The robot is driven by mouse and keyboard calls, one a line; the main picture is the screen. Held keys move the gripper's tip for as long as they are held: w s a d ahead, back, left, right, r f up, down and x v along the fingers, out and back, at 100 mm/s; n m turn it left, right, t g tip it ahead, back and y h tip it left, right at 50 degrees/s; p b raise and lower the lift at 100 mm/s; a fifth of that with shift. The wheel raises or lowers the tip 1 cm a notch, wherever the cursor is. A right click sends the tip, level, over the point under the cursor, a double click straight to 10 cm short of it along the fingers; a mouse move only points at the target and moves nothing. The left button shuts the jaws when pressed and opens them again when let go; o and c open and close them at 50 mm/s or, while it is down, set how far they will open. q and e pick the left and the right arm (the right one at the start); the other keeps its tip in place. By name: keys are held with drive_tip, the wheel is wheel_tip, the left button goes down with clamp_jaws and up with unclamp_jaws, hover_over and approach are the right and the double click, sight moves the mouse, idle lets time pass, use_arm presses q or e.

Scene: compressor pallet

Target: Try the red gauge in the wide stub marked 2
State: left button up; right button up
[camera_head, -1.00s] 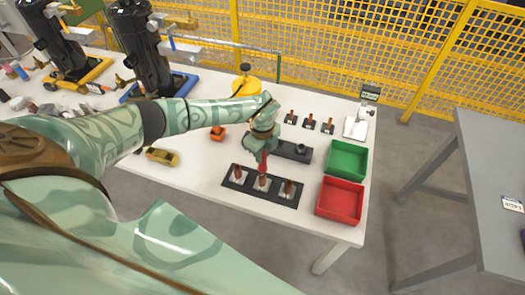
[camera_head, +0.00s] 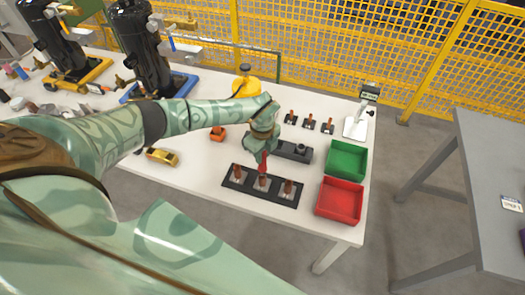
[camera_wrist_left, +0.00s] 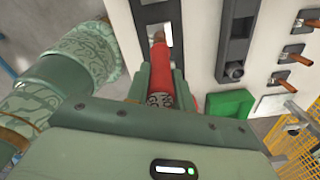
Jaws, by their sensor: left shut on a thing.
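My left gripper (camera_head: 262,151) is shut on the red gauge (camera_head: 263,161), which points down from its jaws. In the left wrist view the red gauge (camera_wrist_left: 161,76) sits between the fingers, in line with a brown stub (camera_wrist_left: 158,37). In the head view the gauge's lower end is at the top of the middle stub (camera_head: 263,181) on the black front board (camera_head: 245,188). I cannot tell whether gauge and stub touch or overlap. Two similar stubs (camera_head: 238,171) (camera_head: 288,188) stand on either side. No number is readable. My right gripper is not in view.
A dark bar with a round socket (camera_head: 299,151) lies behind the board. Green (camera_head: 348,159) and red (camera_head: 339,200) trays stand to the right. Several small stubs (camera_head: 309,122) stand at the back. An orange piece (camera_head: 217,133) and yellow toy-like car (camera_head: 162,156) lie to the left.

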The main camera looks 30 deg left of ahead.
use_arm(q)
drive_tip(key=shift+f, duration=0.45)
idle(0.5)
idle(1.6)
drive_tip(key=shift+r+p, duration=1.45)
drive_tip(key=shift+p, duration=0.15)
wheel_tip(320, 180, up, 4)
drive_tip(key=p, duration=0.4)
drive_tip(key=shift+r, duration=0.15)
drive_tip(key=shift+f, duration=0.2)
